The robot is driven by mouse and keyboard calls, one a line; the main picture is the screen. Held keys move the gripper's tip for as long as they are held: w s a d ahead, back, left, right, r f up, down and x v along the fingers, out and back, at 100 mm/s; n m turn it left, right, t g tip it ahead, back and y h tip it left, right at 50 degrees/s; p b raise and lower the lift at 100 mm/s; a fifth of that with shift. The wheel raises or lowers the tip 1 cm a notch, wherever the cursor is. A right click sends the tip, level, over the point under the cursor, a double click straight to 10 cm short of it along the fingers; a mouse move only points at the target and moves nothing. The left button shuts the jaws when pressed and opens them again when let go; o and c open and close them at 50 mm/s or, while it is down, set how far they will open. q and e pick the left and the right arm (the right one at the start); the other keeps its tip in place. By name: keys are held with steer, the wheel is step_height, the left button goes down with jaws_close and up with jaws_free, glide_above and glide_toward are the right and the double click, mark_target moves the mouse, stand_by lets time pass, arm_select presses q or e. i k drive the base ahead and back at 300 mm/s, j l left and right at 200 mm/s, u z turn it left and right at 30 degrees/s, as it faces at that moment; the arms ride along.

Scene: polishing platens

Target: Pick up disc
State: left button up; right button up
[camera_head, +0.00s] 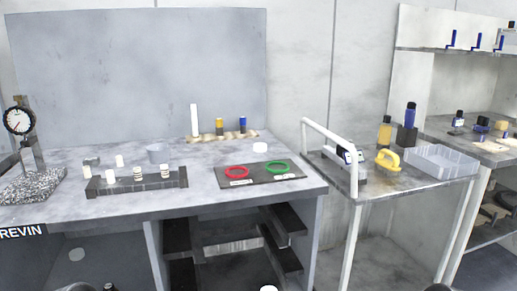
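A small white round disc-like piece (260,147) lies on the grey workbench (215,205), behind a dark mat (258,177). A red ring (227,176) and a green ring (271,173) lie side by side on the mat, each with a small label in front. Another low, pale round piece (92,161) sits at the left of the bench. I cannot tell which piece the task calls the disc. Neither gripper can be made out; only small dark and white bits show at the bottom edge.
A dial gauge (19,121) stands far left. A cart (400,181) with a clear bin (440,163) stands right.

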mark_target(258, 147)
steer(key=l+z, duration=0.25)
steer(key=l, duration=0.25)
steer(key=i+l+z, duration=0.1)
steer(key=l+z, duration=0.2)
steer(key=l, duration=0.2)
steer(key=i+l+z, duration=0.25)
steer(key=l, duration=0.25)
steer(key=k, duration=0.1)
